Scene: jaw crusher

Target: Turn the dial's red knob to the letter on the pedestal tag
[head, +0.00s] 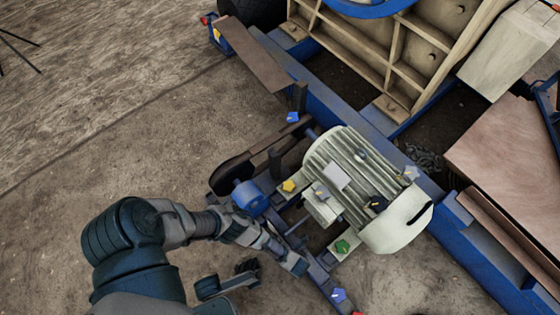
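I cannot make out the dial, its red knob or the pedestal tag for certain. A small red spot (357,313) shows at the bottom edge, and a red part (204,20) shows at the top left; both are too small to identify. My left arm comes in from the lower left. My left gripper (290,261) is low, beside the blue frame and the motor's near left side. Its fingers blend with dark parts around it, so I cannot tell whether it is open or shut. My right gripper is not in view.
A pale ribbed motor (345,165) sits on a blue frame (350,125). A brown plate (510,160) lies at right. Bare ground (110,170) is clear at left.

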